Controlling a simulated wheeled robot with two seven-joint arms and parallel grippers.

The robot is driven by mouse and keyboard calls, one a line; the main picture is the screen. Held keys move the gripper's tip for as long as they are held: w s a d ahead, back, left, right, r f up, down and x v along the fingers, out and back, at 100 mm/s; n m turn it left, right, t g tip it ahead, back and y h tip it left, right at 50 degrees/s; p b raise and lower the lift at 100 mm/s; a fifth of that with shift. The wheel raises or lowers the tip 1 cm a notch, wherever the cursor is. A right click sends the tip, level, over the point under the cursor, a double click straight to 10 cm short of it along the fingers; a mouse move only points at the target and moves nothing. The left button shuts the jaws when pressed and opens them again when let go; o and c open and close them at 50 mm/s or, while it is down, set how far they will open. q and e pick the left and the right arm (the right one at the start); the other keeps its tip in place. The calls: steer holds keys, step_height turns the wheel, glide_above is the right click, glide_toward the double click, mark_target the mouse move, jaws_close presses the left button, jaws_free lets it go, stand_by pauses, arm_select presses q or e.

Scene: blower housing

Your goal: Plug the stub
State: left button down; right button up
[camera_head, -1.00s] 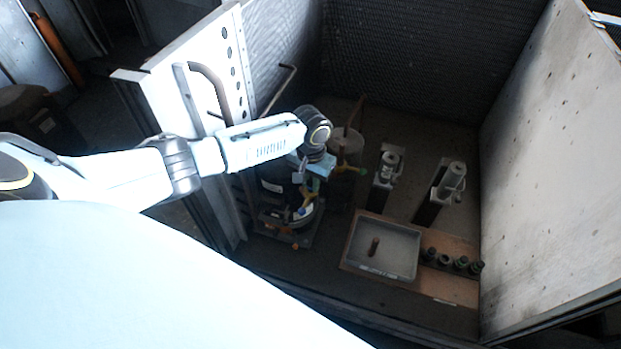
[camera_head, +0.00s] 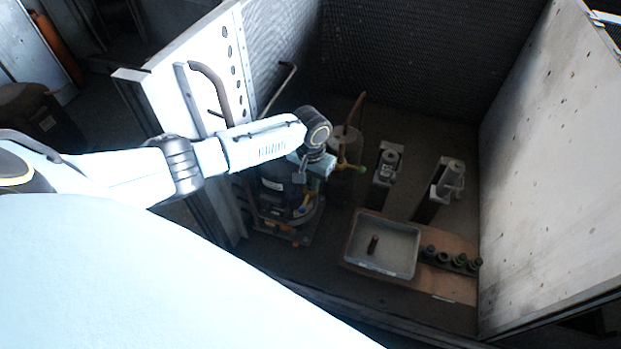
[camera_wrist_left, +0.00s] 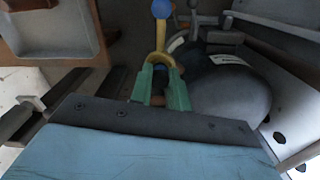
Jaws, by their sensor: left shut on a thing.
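In the head view my left gripper (camera_head: 318,180) points down over a dark machine (camera_head: 275,187) on a base plate, at the left of the enclosure. In the left wrist view its green fingers (camera_wrist_left: 160,87) are closed on a small part (camera_wrist_left: 157,100), which shows only as a brownish patch between them. Just beyond the fingertips is a yellow forked piece (camera_wrist_left: 160,50) with a blue ball (camera_wrist_left: 161,9) on its stem. I cannot tell whether the fingers touch this fork. The stub cannot be made out for certain. My right gripper is not in view.
A grey tray (camera_head: 412,262) with an upright brown peg (camera_head: 373,244) stands on a brown board. Several dark round pieces (camera_head: 445,256) are lined up beside it. Two stands (camera_head: 388,165) (camera_head: 447,182) are behind. A perforated panel (camera_head: 190,85) rises at left, a pale wall (camera_head: 550,150) at right.

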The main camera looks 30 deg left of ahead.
mark_target(310, 182)
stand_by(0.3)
arm_select(q)
steer(key=c, duration=1.3)
jaws_free()
steer(key=shift+o, duration=0.7)
steer(key=o, duration=0.4)
steer(key=shift+r, duration=0.1)
step_height(310, 182, up, 7)
steer(key=p, duration=0.8)
